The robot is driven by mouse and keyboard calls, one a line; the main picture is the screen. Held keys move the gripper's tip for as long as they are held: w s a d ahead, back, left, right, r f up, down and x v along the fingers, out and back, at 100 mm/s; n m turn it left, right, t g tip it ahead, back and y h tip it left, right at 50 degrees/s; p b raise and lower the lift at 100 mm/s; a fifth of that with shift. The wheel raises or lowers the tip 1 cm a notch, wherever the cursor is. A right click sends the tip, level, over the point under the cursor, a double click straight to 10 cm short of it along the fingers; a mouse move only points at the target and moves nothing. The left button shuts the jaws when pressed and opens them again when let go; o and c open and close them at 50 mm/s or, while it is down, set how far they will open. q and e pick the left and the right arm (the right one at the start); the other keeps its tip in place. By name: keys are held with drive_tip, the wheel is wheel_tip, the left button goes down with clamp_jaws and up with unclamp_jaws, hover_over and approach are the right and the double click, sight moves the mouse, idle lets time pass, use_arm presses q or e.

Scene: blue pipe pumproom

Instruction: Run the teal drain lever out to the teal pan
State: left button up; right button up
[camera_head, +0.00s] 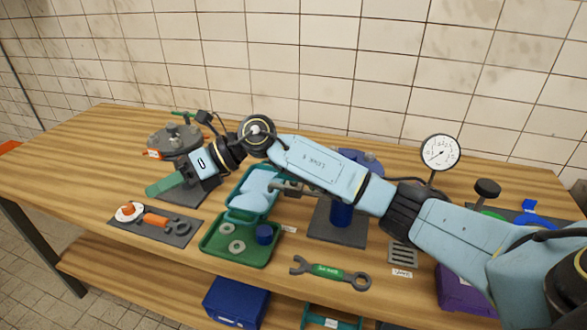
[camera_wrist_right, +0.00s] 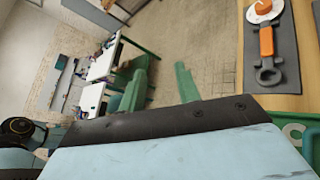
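My right gripper (camera_head: 160,186) reaches across the bench from the right, its green fingers above the left part. In the right wrist view its fingers (camera_wrist_right: 162,66) stand apart with nothing between them. A green-teal lever (camera_head: 184,113) sits on a round grey fitting (camera_head: 165,139) behind the gripper, partly hidden by the wrist. The gripper is apart from it. A green-teal tray (camera_head: 212,244) at the bench front holds pale rings and a blue cup; a teal tray (camera_head: 236,213) with a light blue thing adjoins it. I cannot tell which is the pan. My left gripper is not in view.
A dark mat (camera_head: 178,238) with an orange-handled tool (camera_head: 156,220) lies under the gripper's front side. A blue post (camera_head: 342,215) on a grey plate, a green-handled spanner (camera_head: 327,271) and a gauge (camera_head: 440,152) stand or lie to the right. The bench's far left is clear.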

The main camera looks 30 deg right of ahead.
drive_tip(key=w+d+r+g+h, duration=0.15)
drive_tip(key=d+h, duration=0.55)
drive_tip(key=d, duration=0.7)
drive_tip(key=d+r+g+h, duration=0.25)
drive_tip(key=d+h, duration=0.45)
drive_tip(key=d, duration=0.8)
drive_tip(key=shift+t, duration=0.4)
drive_tip(key=f, duration=1.3)
drive_tip(key=shift+w+a, duration=0.2)
drive_tip(key=shift+c, duration=0.2)
clamp_jaws()
